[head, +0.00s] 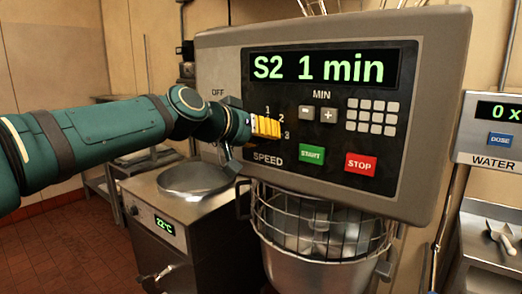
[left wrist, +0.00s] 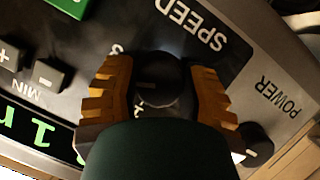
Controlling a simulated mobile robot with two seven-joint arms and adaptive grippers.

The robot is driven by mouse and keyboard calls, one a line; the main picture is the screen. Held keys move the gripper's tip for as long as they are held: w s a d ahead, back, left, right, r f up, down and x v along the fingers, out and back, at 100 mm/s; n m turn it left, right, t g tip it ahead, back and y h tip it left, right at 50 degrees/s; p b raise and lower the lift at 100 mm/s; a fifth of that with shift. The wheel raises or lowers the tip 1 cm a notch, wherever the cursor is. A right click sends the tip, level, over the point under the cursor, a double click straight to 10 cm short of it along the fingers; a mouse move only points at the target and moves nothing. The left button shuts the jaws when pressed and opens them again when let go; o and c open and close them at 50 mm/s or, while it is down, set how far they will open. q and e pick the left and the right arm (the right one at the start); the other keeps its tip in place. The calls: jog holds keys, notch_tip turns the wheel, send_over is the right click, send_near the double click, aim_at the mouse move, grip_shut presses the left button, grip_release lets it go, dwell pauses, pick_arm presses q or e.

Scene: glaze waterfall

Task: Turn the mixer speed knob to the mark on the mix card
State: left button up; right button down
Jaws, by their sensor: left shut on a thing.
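The mixer control panel (head: 330,120) fills the middle of the head view, and its display (head: 320,70) reads "S2 1 min". The speed dial marks 1, 2, 3 and OFF are printed around my left gripper (head: 267,127). In the left wrist view my left gripper (left wrist: 158,75) has its ribbed orange fingers on both sides of the round black speed knob (left wrist: 160,72), closed on it. A short pale line shows on the knob, but which mark it points at is unclear. In the head view the fingers hide the knob. I see no mix card. My right gripper is out of view.
Minus and plus buttons (head: 317,114), START (head: 311,154), STOP (head: 361,163) and a keypad (head: 372,115) lie right of my gripper. A smaller POWER knob (left wrist: 254,140) sits near the left one. The caged bowl (head: 315,225) hangs below. A water unit (head: 490,130) stands right.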

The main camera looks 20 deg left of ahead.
pick_arm(q)
jog(key=shift+f+n+h+b, duration=0.25)
jog(key=shift+n+h+b, duration=0.2)
jog(key=shift+b, duration=0.2)
jog(key=shift+r+n+h+b, duration=0.15)
jog(key=shift+n+h+b, duration=0.3)
jog(key=shift+n+b, duration=0.5)
jog(key=o, duration=1.2)
jog(key=shift+w+d, duration=0.1)
jog(key=shift+r, duration=0.1)
jog(key=v, duration=1.2)
